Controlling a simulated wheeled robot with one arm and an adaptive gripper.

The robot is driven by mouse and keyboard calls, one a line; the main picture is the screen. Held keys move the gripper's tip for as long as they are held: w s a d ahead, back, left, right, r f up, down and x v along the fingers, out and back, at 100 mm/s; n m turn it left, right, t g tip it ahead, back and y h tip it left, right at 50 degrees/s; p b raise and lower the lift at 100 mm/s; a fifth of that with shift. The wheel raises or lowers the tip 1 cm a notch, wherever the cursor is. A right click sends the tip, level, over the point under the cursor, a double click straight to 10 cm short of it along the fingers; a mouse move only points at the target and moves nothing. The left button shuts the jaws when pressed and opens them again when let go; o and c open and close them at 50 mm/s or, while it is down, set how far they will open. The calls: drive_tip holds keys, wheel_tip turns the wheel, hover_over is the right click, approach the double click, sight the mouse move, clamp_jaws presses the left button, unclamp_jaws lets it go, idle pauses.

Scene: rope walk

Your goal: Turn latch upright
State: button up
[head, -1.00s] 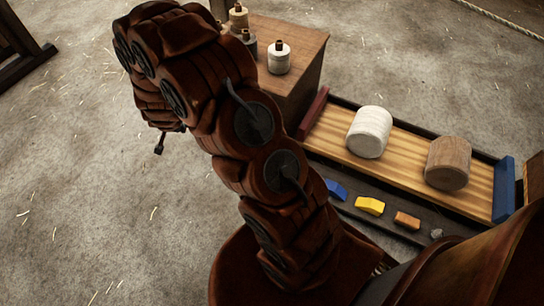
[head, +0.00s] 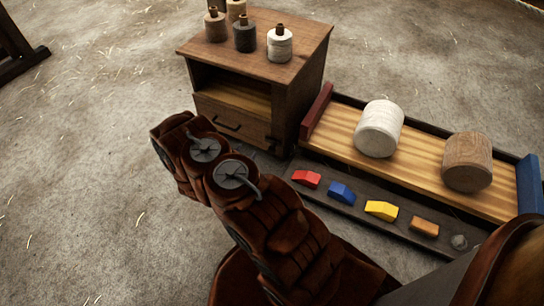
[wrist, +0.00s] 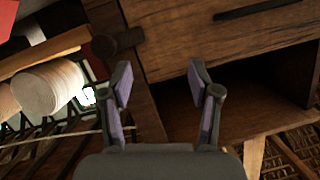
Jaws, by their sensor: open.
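The latch (wrist: 118,42) is a dark bar on a round pivot, on the front post of the wooden cabinet beside its drawer (head: 228,118). In the wrist view the cabinet looks upside down, and the latch lies roughly parallel to the drawer handle (wrist: 255,8), so crosswise, not upright. In the head view the latch (head: 272,140) is small on the cabinet's right front post. My gripper (wrist: 160,82) is open and empty in front of the cabinet front. The latch shows beyond the left fingertip; I cannot tell the gap. In the head view my arm hides the gripper.
Several spools, including a white one (head: 279,44), stand on the cabinet top (head: 258,55). Right of the cabinet is a wooden tray (head: 415,160) with a white roll (head: 379,128) and a brown roll (head: 467,161). Coloured blocks lie along a dark strip before it.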

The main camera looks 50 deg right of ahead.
sight(271, 152)
drive_tip(key=s+d+f+h+b, duration=0.3)
drive_tip(key=s+d+f+h, duration=0.1)
drive_tip(key=s, duration=0.3)
drive_tip(key=shift+f+b+x, duration=0.15)
drive_tip(key=shift+b+x, duration=0.5)
drive_tip(key=shift+x, duration=0.75)
drive_tip(key=shift+f+b+x, duration=0.15)
drive_tip(key=shift+b+x, duration=0.5)
drive_tip(key=shift+x, duration=1.65)
drive_tip(key=shift+w+r, duration=0.1)
drive_tip(key=shift+w, duration=0.1)
drive_tip(key=shift+c, duration=0.4)
drive_tip(key=c, duration=1.1)
